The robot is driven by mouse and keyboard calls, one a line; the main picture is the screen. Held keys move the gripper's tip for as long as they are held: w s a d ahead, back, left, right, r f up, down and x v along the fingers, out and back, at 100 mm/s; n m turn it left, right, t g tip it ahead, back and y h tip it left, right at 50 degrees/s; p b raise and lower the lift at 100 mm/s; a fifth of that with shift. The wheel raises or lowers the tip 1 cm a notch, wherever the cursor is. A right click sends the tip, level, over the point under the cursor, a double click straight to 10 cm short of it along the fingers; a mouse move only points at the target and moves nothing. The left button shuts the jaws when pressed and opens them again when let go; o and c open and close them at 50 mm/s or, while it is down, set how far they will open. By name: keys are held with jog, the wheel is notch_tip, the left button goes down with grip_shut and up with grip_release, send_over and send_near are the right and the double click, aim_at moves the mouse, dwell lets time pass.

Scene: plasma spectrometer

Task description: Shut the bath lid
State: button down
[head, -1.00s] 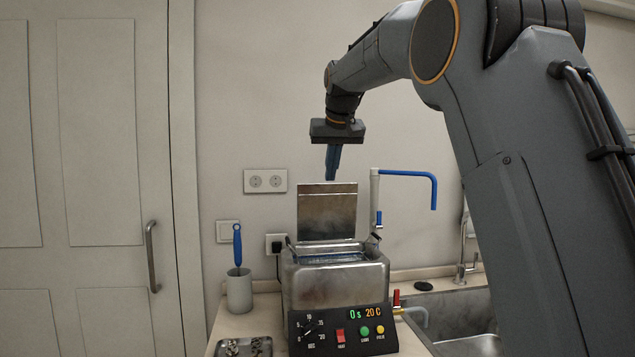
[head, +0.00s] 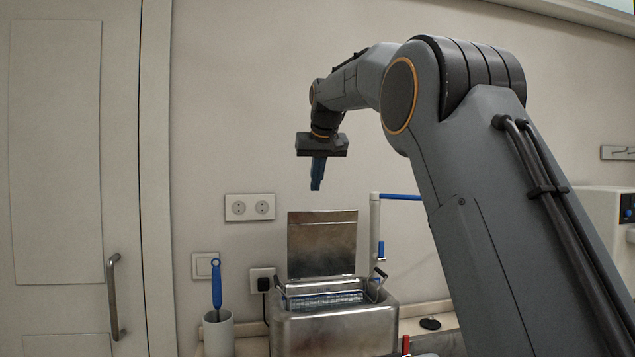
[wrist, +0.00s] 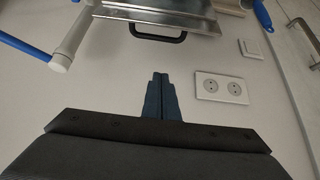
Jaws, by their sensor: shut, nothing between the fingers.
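The metal bath (head: 335,328) stands on the counter with its lid (head: 321,245) raised upright at its back edge. A wire-like basket (head: 325,300) shows inside the open bath. My gripper (head: 316,188) is shut and empty, pointing down, above the top edge of the lid and apart from it. In the wrist view my gripper's blue fingers (wrist: 158,78) are together in the middle. The lid (wrist: 160,20) lies beyond them at the top, with a dark handle (wrist: 157,37) along its side.
A pipe with a blue arm (head: 376,225) stands to the right of the bath. A grey cup (head: 218,332) with a blue-handled brush (head: 216,285) is to its left. A double wall socket (head: 250,207) is behind. A door (head: 60,180) is at the left.

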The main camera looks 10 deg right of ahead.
jog(key=p+x, duration=0.2)
jog(key=x, duration=0.5)
jog(key=shift+s+a+f+p, duration=0.1)
jog(key=shift+s+f+p, duration=0.2)
jog(key=shift+s, duration=0.65)
jog(key=shift+s+f+p, duration=0.1)
jog(key=shift+s+f, duration=0.3)
jog(key=shift+s, duration=0.5)
